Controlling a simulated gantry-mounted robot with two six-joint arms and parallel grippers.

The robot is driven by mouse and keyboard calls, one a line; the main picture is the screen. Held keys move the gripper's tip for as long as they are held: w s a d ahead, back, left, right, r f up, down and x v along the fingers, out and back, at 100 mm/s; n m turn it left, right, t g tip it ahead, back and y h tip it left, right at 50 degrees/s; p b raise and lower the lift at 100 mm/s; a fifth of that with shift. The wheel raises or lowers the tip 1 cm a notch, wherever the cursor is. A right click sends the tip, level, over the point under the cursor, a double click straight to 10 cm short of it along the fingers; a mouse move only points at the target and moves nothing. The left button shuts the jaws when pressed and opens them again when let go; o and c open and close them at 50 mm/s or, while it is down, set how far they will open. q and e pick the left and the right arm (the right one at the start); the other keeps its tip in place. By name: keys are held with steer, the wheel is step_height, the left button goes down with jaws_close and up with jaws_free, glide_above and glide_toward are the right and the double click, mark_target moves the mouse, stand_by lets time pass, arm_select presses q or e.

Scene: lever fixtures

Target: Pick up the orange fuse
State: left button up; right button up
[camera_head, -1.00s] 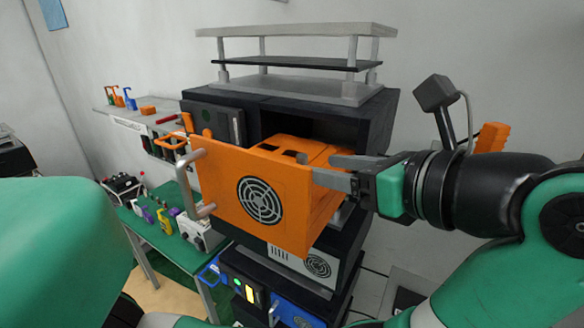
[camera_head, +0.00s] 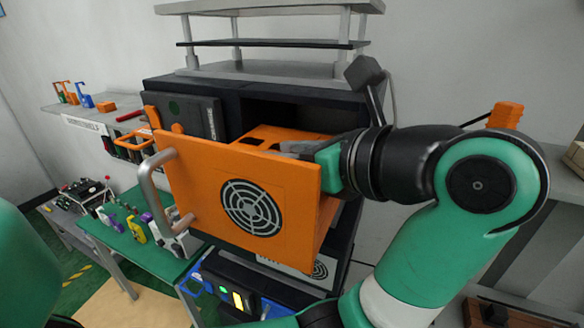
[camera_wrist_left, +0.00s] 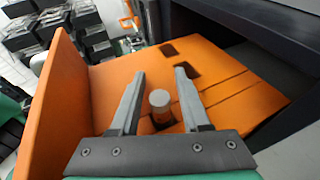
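The fuse (camera_wrist_left: 160,105) shows in the left wrist view as a small upright cylinder with a grey cap and an orange body. It stands in a dark slot of the orange drawer (camera_wrist_left: 225,75). My left gripper (camera_wrist_left: 160,75) is open, with one finger on each side of the fuse and a gap to both. In the head view my left gripper (camera_head: 293,147) reaches into the pulled-out drawer from the right, behind its orange front panel (camera_head: 205,185). That panel hides the fuse there. My right gripper is out of view.
The drawer sticks out of a dark cabinet (camera_head: 290,92), with a grey handle (camera_head: 150,180) on its front. The panel stands close on the left in the wrist view. A green table (camera_head: 150,255) with small devices and a wall shelf (camera_head: 75,118) are at the left.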

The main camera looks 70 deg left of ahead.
arm_select(q)
jaws_close()
steer(key=shift+r, duration=0.6)
steer(key=s+d+r+b, duration=0.2)
steer(key=s+d+r, duration=0.3)
steer(key=s+r, duration=0.6)
steer(key=shift+s+d+r+b, duration=0.2)
steer(key=shift+s+r+b, duration=0.2)
steer(key=shift+s, duration=0.6)
